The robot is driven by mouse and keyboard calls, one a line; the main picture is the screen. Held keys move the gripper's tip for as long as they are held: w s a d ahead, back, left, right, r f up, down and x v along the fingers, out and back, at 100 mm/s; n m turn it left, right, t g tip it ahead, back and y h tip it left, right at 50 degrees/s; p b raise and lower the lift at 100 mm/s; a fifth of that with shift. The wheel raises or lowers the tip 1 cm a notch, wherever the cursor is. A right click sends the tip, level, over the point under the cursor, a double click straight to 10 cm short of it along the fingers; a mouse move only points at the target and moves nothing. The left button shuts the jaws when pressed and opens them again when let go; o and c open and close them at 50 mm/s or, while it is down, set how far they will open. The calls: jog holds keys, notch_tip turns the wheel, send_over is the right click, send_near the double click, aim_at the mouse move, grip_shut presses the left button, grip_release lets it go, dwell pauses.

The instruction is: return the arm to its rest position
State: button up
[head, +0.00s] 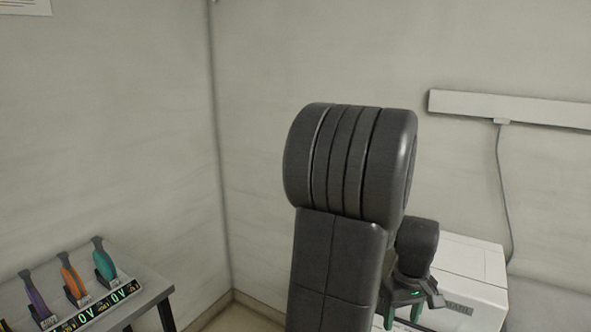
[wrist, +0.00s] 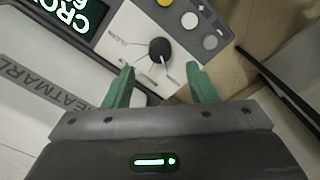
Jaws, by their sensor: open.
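My arm (head: 338,262) stands raised in the middle of the head view, folded over at a thick dark joint. My gripper (head: 402,316) hangs to the right of the upright link, pointing down in front of a white machine (head: 472,262). In the wrist view my gripper (wrist: 160,70) has two green fingers spread apart with nothing held between them. Beyond the fingertips is the machine's panel with a black knob (wrist: 159,51). I cannot tell whether the fingers touch the panel.
A grey table (head: 150,288) at the lower left holds a rack of several coloured-handled tools, including a teal one (head: 104,262), with lit displays. A wall strip (head: 510,108) with a cable runs above the machine. Walls meet in a corner behind.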

notch_tip(320, 180, down, 7)
jog(key=shift+r, duration=0.2)
jog(key=shift+r+m, duration=0.1)
jog(key=shift+m, duration=1.2)
jog(key=m, duration=0.5)
jog(key=shift+p, duration=0.35)
jog(key=m, duration=0.4)
jog(key=m+p, duration=0.1)
jog(key=m, duration=0.3)
jog(key=shift+r+m, duration=0.1)
jog(key=shift+m, duration=0.2)
jog(key=shift+r, duration=0.75)
